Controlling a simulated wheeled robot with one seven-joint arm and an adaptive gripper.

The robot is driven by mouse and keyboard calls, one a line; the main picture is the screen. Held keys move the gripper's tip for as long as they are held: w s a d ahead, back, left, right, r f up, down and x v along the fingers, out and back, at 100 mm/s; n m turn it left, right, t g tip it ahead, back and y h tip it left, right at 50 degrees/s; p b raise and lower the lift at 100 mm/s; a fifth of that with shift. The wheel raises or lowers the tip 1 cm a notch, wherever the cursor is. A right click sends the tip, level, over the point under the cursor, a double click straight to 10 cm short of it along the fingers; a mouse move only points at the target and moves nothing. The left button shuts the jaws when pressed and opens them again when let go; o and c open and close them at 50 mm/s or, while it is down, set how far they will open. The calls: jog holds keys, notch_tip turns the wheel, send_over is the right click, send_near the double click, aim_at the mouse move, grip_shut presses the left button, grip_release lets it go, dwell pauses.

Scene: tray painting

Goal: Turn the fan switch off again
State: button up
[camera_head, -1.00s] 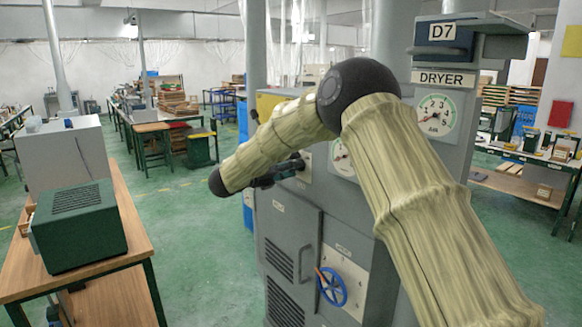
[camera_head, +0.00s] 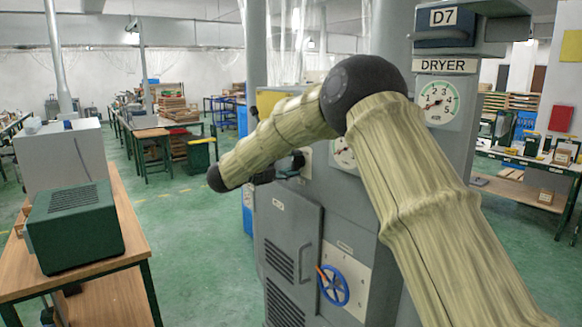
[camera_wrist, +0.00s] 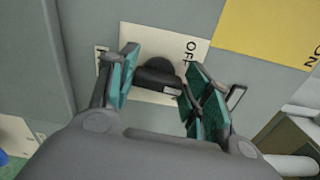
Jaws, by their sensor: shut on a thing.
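The fan switch is a black knob (camera_wrist: 157,79) on a pale plate (camera_wrist: 150,38) of the grey machine, seen in the wrist view. The plate reads OFF to the right of the knob; a label to its left is partly hidden by a finger. My gripper (camera_wrist: 160,66) has its teal-padded fingers on either side of the knob and is shut on it. In the head view my gripper (camera_head: 266,176) is a small dark shape at the machine's front, partly hidden by my arm, so the knob's turn is hard to read there.
The grey dryer cabinet (camera_head: 287,225) carries a blue handwheel (camera_head: 333,285) below and a round gauge (camera_head: 437,101) under the DRYER sign. A wooden bench (camera_head: 95,245) with a green box (camera_head: 75,228) stands left. The green floor between them is clear.

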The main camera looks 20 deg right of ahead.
jog(key=shift+s+f+n+p, duration=0.15)
jog(key=shift+n+p, duration=0.4)
jog(key=shift+n, duration=1.95)
jog(key=shift+w+f+n+p, duration=0.15)
jog(key=shift+n+p, duration=0.35)
jog(key=shift+n, duration=2)
jog(key=shift+s, duration=0.1)
jog(key=o, duration=1)
jog(key=shift+o, duration=0.2)
jog(key=v, duration=1.2)
jog(key=shift+f, duration=0.1)
